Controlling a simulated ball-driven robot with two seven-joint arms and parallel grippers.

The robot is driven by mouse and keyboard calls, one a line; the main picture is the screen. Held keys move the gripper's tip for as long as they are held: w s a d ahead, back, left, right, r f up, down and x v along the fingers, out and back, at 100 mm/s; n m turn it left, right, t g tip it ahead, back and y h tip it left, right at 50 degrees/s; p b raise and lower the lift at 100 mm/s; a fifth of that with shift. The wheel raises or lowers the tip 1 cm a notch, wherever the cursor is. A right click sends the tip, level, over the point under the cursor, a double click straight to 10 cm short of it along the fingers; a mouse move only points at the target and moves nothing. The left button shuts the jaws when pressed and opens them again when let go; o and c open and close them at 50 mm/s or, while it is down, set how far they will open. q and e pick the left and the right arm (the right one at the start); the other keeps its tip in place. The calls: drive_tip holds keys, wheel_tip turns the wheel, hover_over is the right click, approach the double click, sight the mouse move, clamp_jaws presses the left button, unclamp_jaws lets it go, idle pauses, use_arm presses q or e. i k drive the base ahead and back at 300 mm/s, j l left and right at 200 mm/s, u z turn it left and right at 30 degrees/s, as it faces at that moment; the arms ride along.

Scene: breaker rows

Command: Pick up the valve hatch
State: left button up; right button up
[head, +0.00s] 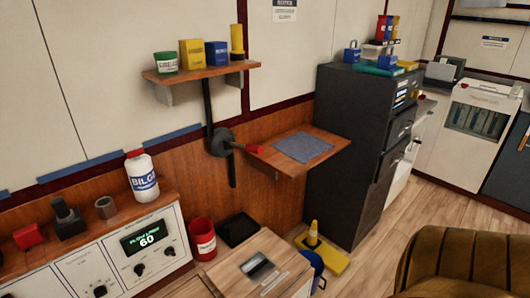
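A light wooden box-like piece (225,274) stands at the bottom centre, with a dark recessed pull (258,268) in its top. This top may be the valve hatch, but I cannot tell for certain. A dark round valve (219,143) with a red-tipped lever sits on a black vertical pipe on the wall above. The lower part of the wooden piece is cut off by the frame's edge. Neither of my grippers is in view.
A red can (202,238) and a black tray (238,229) are behind the wooden piece. A control panel (85,277) is left. A yellow wet-floor-like base (325,258), dark cabinet (352,150) and brown chair (470,262) are right.

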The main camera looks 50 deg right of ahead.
sight(261, 266)
drive_tip(key=z, duration=1.45)
drive_tip(key=i+l+u, duration=0.1)
drive_tip(key=l, duration=0.15)
